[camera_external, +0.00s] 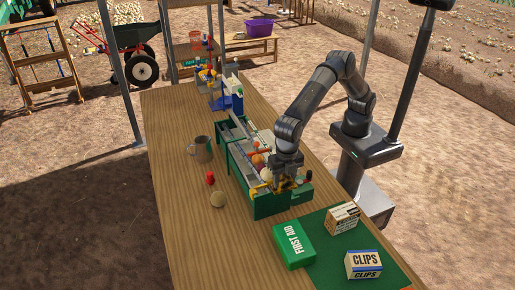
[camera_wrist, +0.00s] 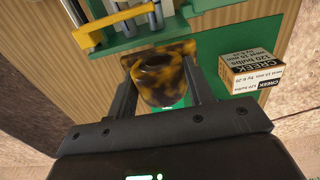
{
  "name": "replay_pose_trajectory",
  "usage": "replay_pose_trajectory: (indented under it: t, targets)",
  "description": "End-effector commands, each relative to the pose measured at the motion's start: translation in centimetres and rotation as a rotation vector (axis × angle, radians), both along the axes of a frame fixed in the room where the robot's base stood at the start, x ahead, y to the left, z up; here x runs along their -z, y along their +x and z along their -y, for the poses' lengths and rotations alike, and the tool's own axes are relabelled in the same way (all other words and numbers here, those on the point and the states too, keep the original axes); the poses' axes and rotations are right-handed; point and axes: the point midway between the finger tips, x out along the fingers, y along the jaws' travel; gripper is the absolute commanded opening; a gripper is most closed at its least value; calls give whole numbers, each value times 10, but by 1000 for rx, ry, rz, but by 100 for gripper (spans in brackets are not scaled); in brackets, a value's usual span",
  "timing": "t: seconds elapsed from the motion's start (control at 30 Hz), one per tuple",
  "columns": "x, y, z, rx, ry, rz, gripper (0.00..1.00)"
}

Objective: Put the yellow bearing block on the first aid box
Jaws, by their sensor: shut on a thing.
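My gripper (camera_wrist: 160,90) is shut on a mottled yellow and black block (camera_wrist: 160,82), the yellow bearing block, which sits between both fingers. In the external view my gripper (camera_external: 286,184) is over the near end of the green machine (camera_external: 268,206), and the block is hard to make out there. The first aid box (camera_external: 294,246) is green with white lettering and lies flat on the green mat, nearer the camera than my gripper. I cannot make the box out for sure in the wrist view.
On the green mat (camera_external: 318,222) a brown-and-white carton (camera_external: 343,217) and a CLIPS box (camera_external: 364,265) stand right of the first aid box. A mug (camera_external: 200,149), a red item (camera_external: 210,178) and a round tan item (camera_external: 218,199) stand left of the machine. The wooden table's near left is bare.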

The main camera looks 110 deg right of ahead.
Motion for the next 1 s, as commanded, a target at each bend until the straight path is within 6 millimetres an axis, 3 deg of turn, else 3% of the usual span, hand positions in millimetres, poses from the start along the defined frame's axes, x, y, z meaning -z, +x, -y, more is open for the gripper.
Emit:
replay_pose_trajectory:
  t: [0.2,0.4,0.63,0.87,1.0]
  targets:
    - [30,-2,-52,-4,1,0,11]
    - [48,-3,-81,-2,1,1,11]
    - [59,-3,-88,0,0,1,11]
    - [90,-4,-87,0,0,0,11]
    - [91,-3,-88,0,1,2,11]
